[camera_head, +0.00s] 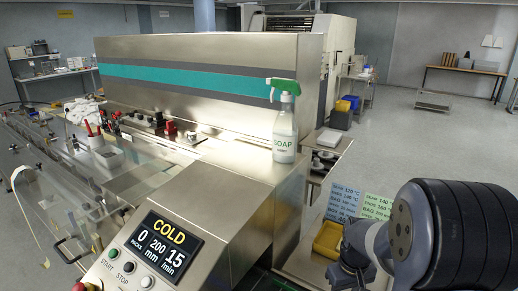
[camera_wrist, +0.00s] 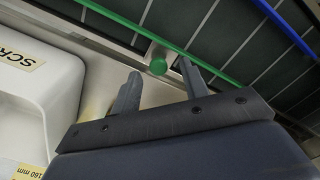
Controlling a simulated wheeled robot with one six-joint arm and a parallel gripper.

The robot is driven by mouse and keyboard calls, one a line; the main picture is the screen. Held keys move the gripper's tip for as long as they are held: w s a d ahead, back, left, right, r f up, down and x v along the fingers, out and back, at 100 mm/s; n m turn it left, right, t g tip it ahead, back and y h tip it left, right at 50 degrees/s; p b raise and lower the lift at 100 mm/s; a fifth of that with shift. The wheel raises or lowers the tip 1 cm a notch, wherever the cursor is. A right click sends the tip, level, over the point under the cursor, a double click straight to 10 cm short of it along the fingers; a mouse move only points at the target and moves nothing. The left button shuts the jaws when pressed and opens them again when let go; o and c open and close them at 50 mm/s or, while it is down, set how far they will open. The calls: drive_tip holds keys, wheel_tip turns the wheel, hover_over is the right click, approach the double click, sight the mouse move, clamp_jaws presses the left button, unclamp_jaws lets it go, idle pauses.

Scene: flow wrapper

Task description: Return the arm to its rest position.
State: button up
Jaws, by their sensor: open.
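My gripper (camera_wrist: 158,69) is open in the wrist view, its two grey fingers spread apart with nothing held between them. In the head view my arm (camera_head: 465,235) fills the lower right corner as a thick dark ribbed link, and the gripper itself is hidden there.
A steel wrapper machine (camera_head: 215,75) spans the middle, with a display reading COLD (camera_head: 163,240) and a soap spray bottle (camera_head: 284,125) on top. The wrist view shows a white bin (camera_wrist: 40,90) and dark slats with green and blue rails.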

drive_tip(key=shift+f, duration=0.9)
drive_tip(key=shift+w+d, duration=0.5)
drive_tip(key=shift+w, duration=0.25)
drive_tip(key=shift+w+d+p, duration=0.3)
drive_tip(key=shift+w, duration=0.15)
drive_tip(key=shift+s, duration=0.1)
